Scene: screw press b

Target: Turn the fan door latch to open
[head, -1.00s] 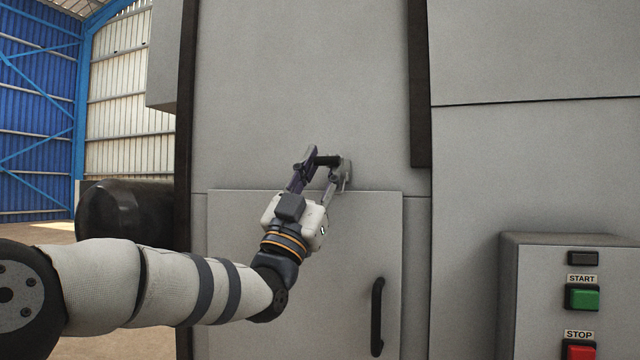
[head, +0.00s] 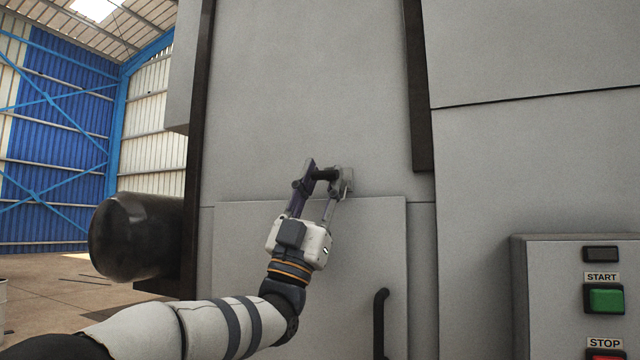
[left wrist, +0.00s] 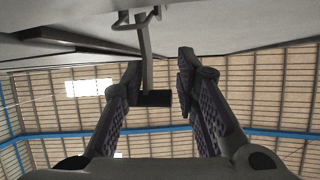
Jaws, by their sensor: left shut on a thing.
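The fan door latch (head: 347,180) is a small grey bracket with a dark handle bar, just above the top edge of the grey fan door (head: 350,235). The bar points left from the bracket, roughly level. My left gripper (head: 321,175) is shut on the latch handle, its fingers reaching up from below. In the left wrist view the dark handle end (left wrist: 154,98) sits between my two fingers (left wrist: 160,85), nearer the left one. Part of the handle is hidden behind a finger in the head view. My right gripper is not in view.
A black door handle (head: 380,322) stands upright on the fan door. A control box (head: 560,290) with green START and red STOP buttons is at the lower right. A black cylinder (head: 135,235) juts out at the left, above open floor.

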